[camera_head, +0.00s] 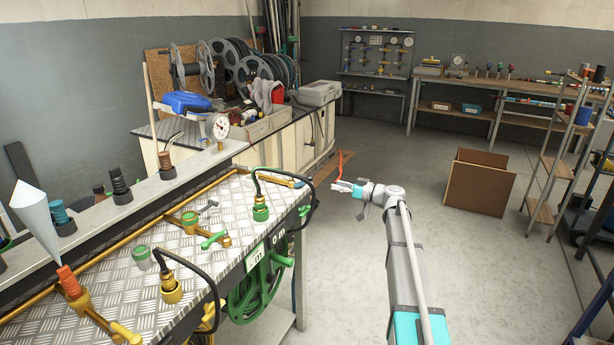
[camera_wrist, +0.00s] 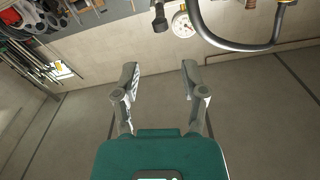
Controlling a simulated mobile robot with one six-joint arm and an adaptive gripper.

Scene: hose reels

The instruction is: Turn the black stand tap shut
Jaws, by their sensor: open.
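A diamond-plate bench (camera_head: 110,262) on the left carries several brass taps. I cannot tell for sure which is the black stand tap. My gripper (camera_head: 340,187) is open and empty over the floor, right of the bench and apart from every tap. The wrist view also shows my gripper (camera_wrist: 160,72) with spread fingers and nothing between them. A black curved pipe (camera_wrist: 238,44) shows there at the upper right, beyond the fingers.
Black bent hoses (camera_head: 203,275) rise from the bench. A pressure gauge (camera_head: 217,127) stands at its back, beside a rail with dark couplings (camera_head: 120,187). A green hose coil (camera_head: 260,290) hangs at the front. The floor (camera_head: 340,275) around my arm is clear; a brown box (camera_head: 478,180) stands farther right.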

